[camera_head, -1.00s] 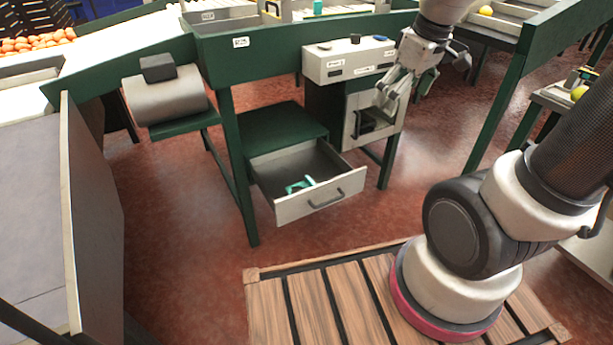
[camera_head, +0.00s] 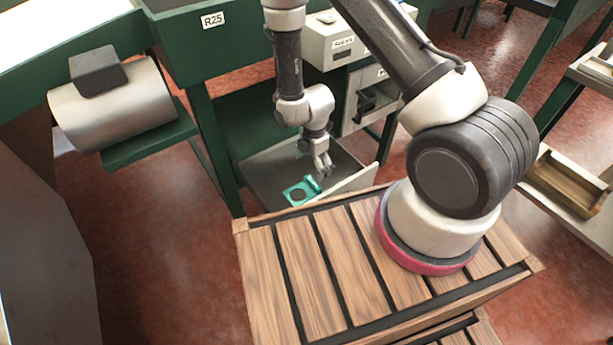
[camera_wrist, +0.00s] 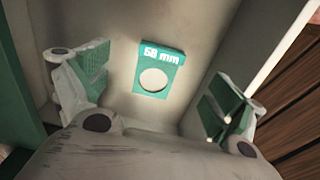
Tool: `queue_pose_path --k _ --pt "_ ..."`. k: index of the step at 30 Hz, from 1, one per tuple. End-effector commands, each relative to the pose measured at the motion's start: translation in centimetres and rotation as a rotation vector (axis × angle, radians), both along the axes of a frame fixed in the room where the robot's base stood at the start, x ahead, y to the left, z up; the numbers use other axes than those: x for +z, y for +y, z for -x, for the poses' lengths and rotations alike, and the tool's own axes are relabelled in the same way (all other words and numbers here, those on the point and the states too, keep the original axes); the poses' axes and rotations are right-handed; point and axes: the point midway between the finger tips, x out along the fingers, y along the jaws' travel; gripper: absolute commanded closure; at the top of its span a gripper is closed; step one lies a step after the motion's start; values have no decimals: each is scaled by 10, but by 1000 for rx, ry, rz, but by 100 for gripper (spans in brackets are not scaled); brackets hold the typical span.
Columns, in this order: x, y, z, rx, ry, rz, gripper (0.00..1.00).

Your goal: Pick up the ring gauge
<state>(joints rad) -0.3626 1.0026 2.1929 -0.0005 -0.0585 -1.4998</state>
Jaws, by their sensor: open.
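The ring gauge (camera_wrist: 170,58) is a flat teal plate with a round hole, marked "58 mm" in the wrist view. It lies on the bottom of the open grey drawer (camera_head: 262,172). In the head view the ring gauge (camera_head: 294,193) shows in the drawer's front part, just left of my gripper (camera_head: 325,173). My gripper is open and empty above the drawer. In the wrist view the two teal-padded fingers of my gripper (camera_wrist: 158,100) stand wide apart, left and right of the ring gauge, with the gauge apart from both.
The drawer's front panel (camera_head: 360,182) and side walls rise close around my gripper. The wooden slatted platform (camera_head: 330,262) lies in front of the drawer. A metal cylinder (camera_head: 115,108) on a green shelf stands at left. A white box (camera_head: 330,42) sits above the drawer.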

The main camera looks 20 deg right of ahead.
Motion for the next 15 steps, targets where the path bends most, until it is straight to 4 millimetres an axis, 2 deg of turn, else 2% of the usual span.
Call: queue_pose_path --k 11,15 --pt "-47 0 6 24 7 2 5" --pt "-70 -1 8 23 7 2 5"
